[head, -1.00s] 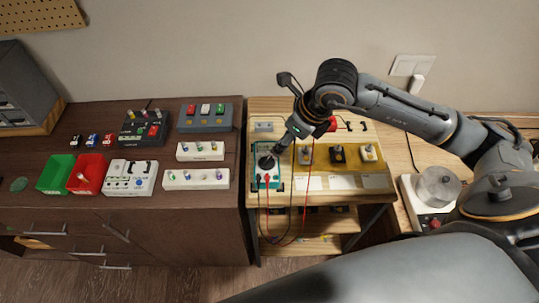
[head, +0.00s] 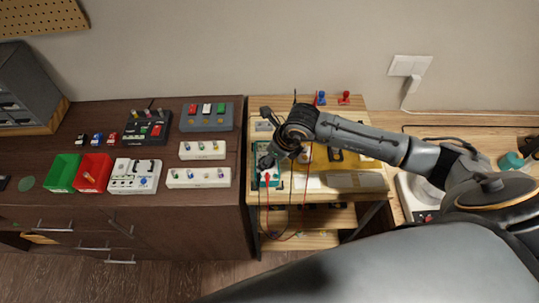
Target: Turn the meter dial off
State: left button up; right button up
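The meter (head: 273,179) is a small teal-edged box at the left front of the light wooden bench, with red and dark leads running from it. My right arm comes in from the right, and its gripper (head: 267,161) is over the upper part of the meter. The gripper and wrist hide the dial, so its setting cannot be read. The fingers are too small and dark to tell whether they are open or shut, or whether they touch the dial. My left gripper is not in view.
A yellow tray (head: 366,163) lies right of the meter, partly under my arm. Red (head: 343,98) and blue (head: 321,98) items stand at the bench's back. The dark cabinet at left holds green (head: 62,172) and red (head: 92,172) bins and several component boards.

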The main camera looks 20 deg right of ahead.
jog(key=c, duration=0.9)
jog(key=shift+d+f+n+b, duration=0.1)
jog(key=shift+n+b, duration=0.2)
jog(key=shift+b, duration=0.45)
jog(key=n+b, duration=0.2)
jog(key=b, duration=0.1)
jog(key=n+g+y+b, duration=0.1)
jog(key=n+b, duration=0.1)
jog(key=b, duration=0.1)
jog(key=shift+w+d+f, duration=0.1)
jog(key=shift+w, duration=0.1)
jog(key=shift+r+n+g+y+b, duration=0.25)
jog(key=shift+n+g+y+b, duration=0.25)
jog(key=shift+n+b, duration=0.75)
jog(key=o, duration=0.9)
